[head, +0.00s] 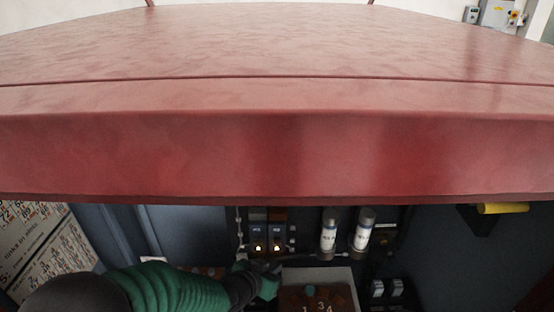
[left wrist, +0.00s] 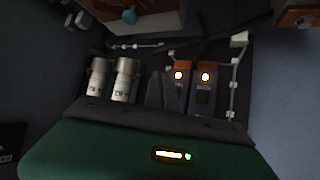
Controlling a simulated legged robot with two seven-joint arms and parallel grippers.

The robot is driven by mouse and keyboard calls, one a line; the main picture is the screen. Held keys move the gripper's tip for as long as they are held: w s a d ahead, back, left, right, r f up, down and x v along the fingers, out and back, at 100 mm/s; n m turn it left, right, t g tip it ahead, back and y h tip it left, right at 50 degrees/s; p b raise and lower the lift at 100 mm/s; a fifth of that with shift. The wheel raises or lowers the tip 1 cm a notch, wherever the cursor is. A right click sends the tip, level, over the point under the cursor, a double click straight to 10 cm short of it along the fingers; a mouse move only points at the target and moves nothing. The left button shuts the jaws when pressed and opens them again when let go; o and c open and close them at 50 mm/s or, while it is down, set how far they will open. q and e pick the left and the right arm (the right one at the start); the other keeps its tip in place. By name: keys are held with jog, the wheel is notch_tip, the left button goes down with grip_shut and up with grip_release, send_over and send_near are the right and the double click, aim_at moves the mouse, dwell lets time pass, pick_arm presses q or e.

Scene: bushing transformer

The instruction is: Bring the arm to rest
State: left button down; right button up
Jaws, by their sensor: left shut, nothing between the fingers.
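My left gripper (head: 262,267) reaches in from the lower left of the head view, below the red overhang. Its green and black arm (head: 170,287) is mine. The fingers are shut and hold nothing. In the left wrist view the dark fingers (left wrist: 161,90) point at the cabinet interior, between two white cylindrical fuses (left wrist: 124,80) and two switch modules with lit lamps (left wrist: 204,90). I cannot tell whether the fingers touch anything. My right gripper is in neither view.
A wide red cover (head: 280,155) spans the head view above the arm. A grey box (head: 318,279) with a brown numbered front stands just right of the gripper. The fuses (head: 329,232) are behind it. A yellow cylinder (head: 503,208) is at the right. Label sheets (head: 38,250) are at the left.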

pick_arm(q)
jog(key=s+a+f+n+g+y, duration=0.1)
jog(key=s+a+n+y, duration=0.1)
jog(key=s+a, duration=0.35)
jog(key=s+a+f+n+g+y, duration=0.1)
jog(key=s+a+f+g+y, duration=0.15)
jog(key=a, duration=0.55)
jog(key=s+a+n+g+y, duration=0.1)
jog(key=s+a+n+g, duration=0.2)
jog(key=s, duration=0.9)
jog(key=shift+s+a+f, duration=0.2)
jog(key=shift+s+a, duration=0.1)
jog(key=shift+a, duration=0.9)
